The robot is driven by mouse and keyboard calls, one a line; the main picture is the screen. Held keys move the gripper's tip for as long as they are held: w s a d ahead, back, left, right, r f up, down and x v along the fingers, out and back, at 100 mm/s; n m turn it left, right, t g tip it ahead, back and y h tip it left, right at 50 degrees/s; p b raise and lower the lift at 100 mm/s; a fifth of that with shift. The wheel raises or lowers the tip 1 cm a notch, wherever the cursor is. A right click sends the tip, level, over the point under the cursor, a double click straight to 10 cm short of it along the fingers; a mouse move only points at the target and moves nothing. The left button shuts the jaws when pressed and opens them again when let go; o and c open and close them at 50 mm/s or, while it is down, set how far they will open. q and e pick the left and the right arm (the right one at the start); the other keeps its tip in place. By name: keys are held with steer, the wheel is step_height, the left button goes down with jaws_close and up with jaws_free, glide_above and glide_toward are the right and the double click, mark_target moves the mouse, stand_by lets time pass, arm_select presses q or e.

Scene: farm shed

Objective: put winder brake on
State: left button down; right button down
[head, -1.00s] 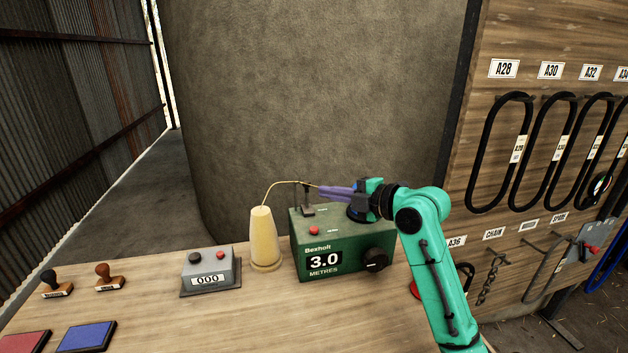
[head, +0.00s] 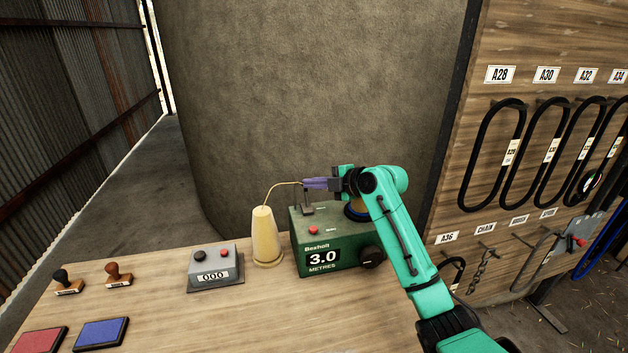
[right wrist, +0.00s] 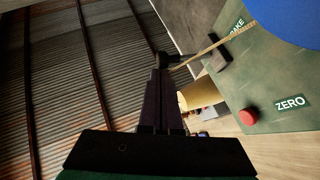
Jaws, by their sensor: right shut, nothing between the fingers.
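The winder is a green box (head: 335,245) marked Bexholt, with a 3.0 METRES display, standing on the bench. Its brake lever (head: 307,202) is a dark upright piece at the top left. In the right wrist view the lever (right wrist: 182,57) rises beside the partly hidden BRAKE label. My right gripper (head: 307,184) is shut and empty, with its purple fingers at the top of the lever. In the right wrist view its tips (right wrist: 160,70) are at the lever's knob; I cannot tell whether they touch. My left gripper is not in view.
A cream cone of twine (head: 265,238) stands left of the winder, its strand running to the winder's top. A red ZERO button (head: 313,230) and black knob (head: 371,257) are on the winder. A grey counter (head: 214,268), stamps and ink pads lie left.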

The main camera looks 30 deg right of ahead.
steer(key=shift+w+d+r+g+b, duration=0.1)
steer(key=shift+w+d+g+b, duration=0.2)
steer(key=shift+w+b, duration=0.3)
steer(key=shift+w+f, duration=0.2)
steer(key=shift+w, duration=0.1)
steer(key=shift+r, duration=0.1)
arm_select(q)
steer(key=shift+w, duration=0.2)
arm_select(e)
steer(key=shift+s, duration=0.1)
steer(key=shift+a+r, duration=0.1)
